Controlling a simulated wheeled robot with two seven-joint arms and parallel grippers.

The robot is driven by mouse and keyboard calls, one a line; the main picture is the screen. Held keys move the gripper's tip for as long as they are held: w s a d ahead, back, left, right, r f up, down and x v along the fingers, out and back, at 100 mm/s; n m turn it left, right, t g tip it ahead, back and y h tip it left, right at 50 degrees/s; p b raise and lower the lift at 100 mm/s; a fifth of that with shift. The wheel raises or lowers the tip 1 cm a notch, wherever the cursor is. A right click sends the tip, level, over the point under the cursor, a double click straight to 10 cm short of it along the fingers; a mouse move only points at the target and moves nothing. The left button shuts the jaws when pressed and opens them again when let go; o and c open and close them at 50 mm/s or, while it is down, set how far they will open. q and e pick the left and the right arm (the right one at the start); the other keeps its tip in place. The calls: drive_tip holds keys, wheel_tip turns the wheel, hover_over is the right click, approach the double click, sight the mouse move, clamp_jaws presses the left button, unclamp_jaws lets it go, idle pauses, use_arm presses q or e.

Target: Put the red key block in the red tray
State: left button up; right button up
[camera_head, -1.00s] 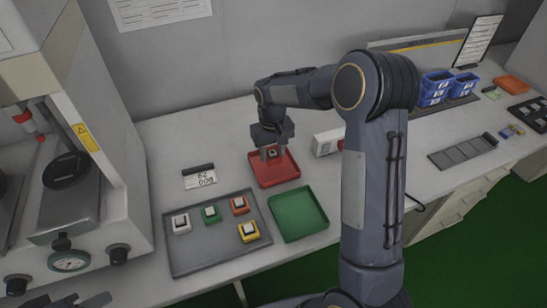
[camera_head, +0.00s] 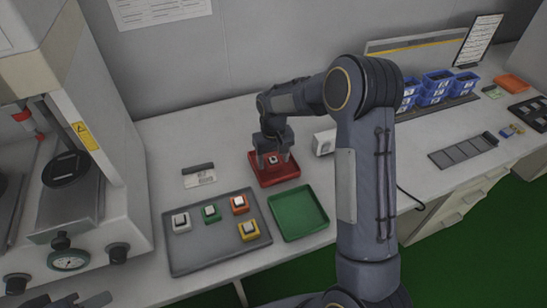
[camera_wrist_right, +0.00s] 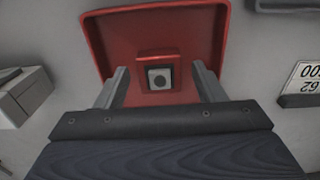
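In the head view the block (camera_head: 273,160) shows within the red tray (camera_head: 281,179), between my fingertips. My right gripper (camera_head: 273,158) is over the tray with its fingers down. In the wrist view the right gripper (camera_wrist_right: 161,88) is open, with one finger on each side of the block and a visible gap to both. My left gripper is not in view.
A grey tray (camera_head: 190,258) holds white, green, orange and yellow key blocks. An empty green tray (camera_head: 298,213) lies next to the red tray. A white box (camera_head: 324,142) stands right of the red tray. Blue bins (camera_head: 436,86) are at the back right.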

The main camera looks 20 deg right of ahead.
sight(274, 159)
drive_tip(key=shift+r, duration=0.25)
wheel_tip(274, 159, up, 12)
drive_tip(key=s+r+t+y, duration=0.1)
drive_tip(key=s+r, duration=0.4)
drive_tip(key=s, duration=0.1)
drive_tip(key=s+a+r+t+y+p, duration=0.1)
drive_tip(key=s+a+t+p, duration=0.1)
drive_tip(key=s, duration=1)
drive_tip(key=s+a+r+m+t+y+p, duration=0.1)
drive_tip(key=s+a+r+t+p, duration=0.1)
drive_tip(key=s, duration=0.9)
drive_tip(key=shift+s+a+t+y, duration=0.3)
drive_tip(key=shift+s+a+y, duration=0.1)
drive_tip(key=shift+a, duration=0.15)
